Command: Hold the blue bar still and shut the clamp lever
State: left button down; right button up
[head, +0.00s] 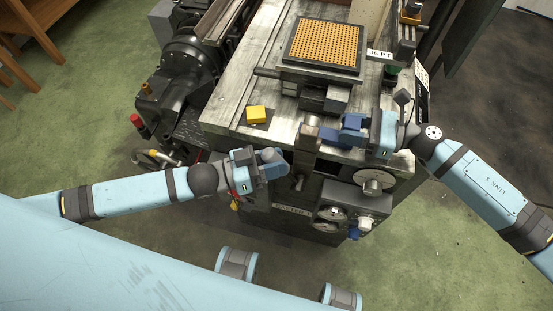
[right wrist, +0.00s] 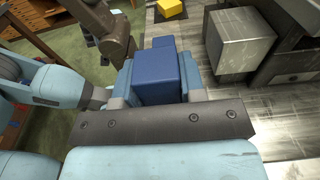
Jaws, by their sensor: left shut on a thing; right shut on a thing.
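The blue bar (head: 351,128) is a dark blue block at the front right of the machine's worktop. My right gripper (head: 360,134) is shut on it from the right; in the right wrist view the bar (right wrist: 155,78) sits between both fingers. A brownish metal clamp part (head: 310,130) stands just left of the bar and also shows in the right wrist view (right wrist: 112,38). My left gripper (head: 276,164) is shut at the machine's front edge, below and left of that part. The clamp lever in its fingers is mostly hidden by them.
A yellow block (head: 257,115) lies on the worktop (head: 229,107). Behind is a black-framed plate of orange dots (head: 325,43). Handwheels (head: 375,182) stick out of the machine's front below my right gripper. A dark motor-like unit (head: 192,62) stands at the left.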

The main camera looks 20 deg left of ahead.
pick_arm(q)
jog(key=shift+a+f+n+t+h, duration=1.6)
jog(key=shift+a+f+n+t, duration=0.2)
jog(key=shift+f+t, duration=0.1)
jog(key=c, duration=0.8)
grip_release()
jog(key=shift+f, duration=0.1)
jog(key=v, duration=1.2)
